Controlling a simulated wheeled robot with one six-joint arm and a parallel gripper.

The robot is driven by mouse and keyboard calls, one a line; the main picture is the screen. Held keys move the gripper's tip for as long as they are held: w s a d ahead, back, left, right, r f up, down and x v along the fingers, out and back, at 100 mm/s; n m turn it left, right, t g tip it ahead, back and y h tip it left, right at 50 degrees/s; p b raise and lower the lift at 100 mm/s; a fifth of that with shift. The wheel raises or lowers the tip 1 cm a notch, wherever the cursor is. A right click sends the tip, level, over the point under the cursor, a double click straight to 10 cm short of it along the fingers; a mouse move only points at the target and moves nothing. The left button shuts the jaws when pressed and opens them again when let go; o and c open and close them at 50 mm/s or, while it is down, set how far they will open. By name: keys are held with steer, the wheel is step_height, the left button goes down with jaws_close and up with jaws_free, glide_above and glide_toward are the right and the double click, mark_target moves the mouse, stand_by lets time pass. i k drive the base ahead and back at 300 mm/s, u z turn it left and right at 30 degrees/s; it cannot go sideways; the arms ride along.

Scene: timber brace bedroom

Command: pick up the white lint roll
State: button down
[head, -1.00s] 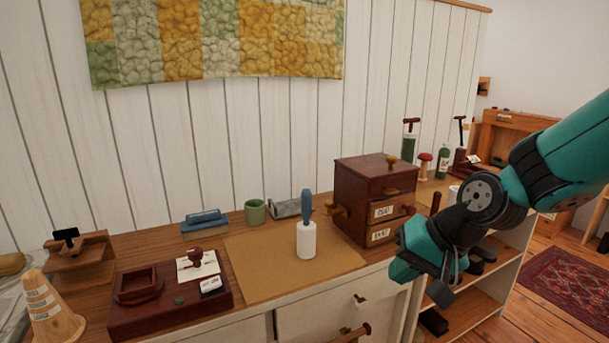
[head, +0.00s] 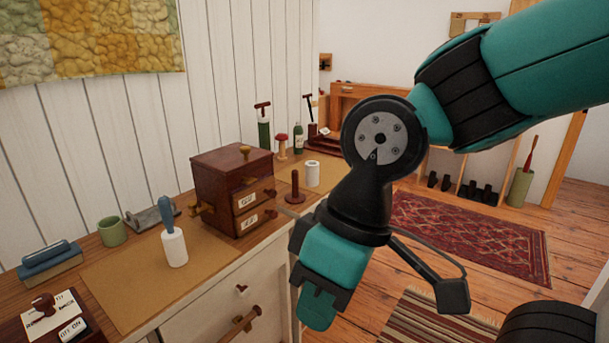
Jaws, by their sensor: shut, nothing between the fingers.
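A small white roll (head: 313,174) stands upright on the counter, right of the dark wooden drawer box and next to a dark red peg on a round base (head: 295,188). A second white roll (head: 175,247), with a blue handle (head: 168,213) rising from it, stands upright on the tan mat. I cannot tell by look alone which is the lint roll meant. My gripper (head: 318,312) is shut and empty, pointing down in front of the counter, nearer to the camera than both rolls and touching neither.
The dark drawer box (head: 225,187) stands between the two rolls, with knobs sticking out. A green cup (head: 112,231) and a blue-topped block (head: 48,262) are at left. A green bottle (head: 298,138) and a red-topped stand (head: 282,147) are behind. The tan mat (head: 130,285) is mostly bare.

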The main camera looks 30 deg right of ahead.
mark_target(311, 166)
steer(key=z, duration=0.85)
steer(key=i, duration=1.9)
steer(key=u, duration=1.55)
